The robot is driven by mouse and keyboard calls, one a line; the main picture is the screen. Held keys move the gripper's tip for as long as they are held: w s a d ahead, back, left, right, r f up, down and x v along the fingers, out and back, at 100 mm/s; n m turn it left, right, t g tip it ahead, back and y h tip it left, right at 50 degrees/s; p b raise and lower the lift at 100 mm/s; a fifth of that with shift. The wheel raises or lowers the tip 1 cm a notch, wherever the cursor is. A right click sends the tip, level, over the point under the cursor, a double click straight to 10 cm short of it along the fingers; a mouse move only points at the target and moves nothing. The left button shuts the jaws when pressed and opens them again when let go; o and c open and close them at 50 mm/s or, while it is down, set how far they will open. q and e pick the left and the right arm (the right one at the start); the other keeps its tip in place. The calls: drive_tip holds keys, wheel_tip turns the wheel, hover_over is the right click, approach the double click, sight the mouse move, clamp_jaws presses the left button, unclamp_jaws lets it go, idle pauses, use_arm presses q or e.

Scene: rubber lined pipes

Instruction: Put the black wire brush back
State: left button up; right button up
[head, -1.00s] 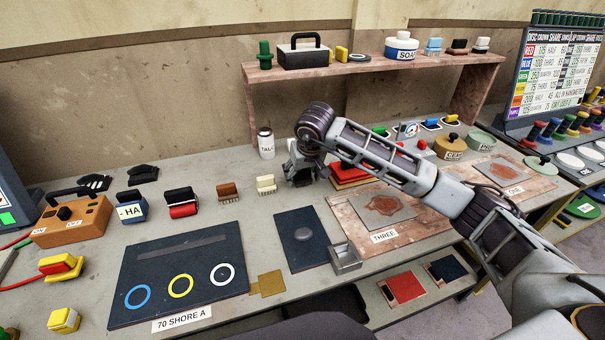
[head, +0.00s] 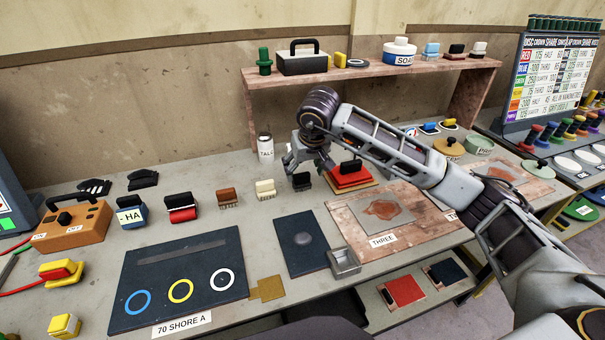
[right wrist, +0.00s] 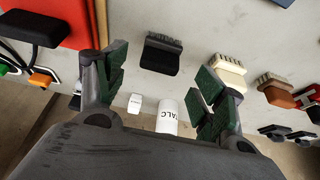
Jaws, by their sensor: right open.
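The black wire brush (head: 302,182) stands on the grey bench at the right end of the row of brushes, just right of the cream brush (head: 265,189). In the right wrist view the black brush (right wrist: 161,53) shows beyond and between my fingers, touching neither. My right gripper (head: 308,166) is open and empty, above and behind the black brush; its spread green-padded fingers (right wrist: 158,95) also show in the right wrist view. My left gripper is not in view.
A white TALC bottle (head: 265,147) stands close behind my right gripper. A red block with a black handle (head: 350,174) lies to the right. A dark pad (head: 301,241) lies in front.

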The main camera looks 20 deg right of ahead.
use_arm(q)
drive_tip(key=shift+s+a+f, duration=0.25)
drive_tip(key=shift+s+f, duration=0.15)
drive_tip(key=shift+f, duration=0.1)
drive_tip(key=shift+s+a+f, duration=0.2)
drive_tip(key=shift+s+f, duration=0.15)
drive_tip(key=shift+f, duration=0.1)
use_arm(e)
drive_tip(key=v, duration=0.6)
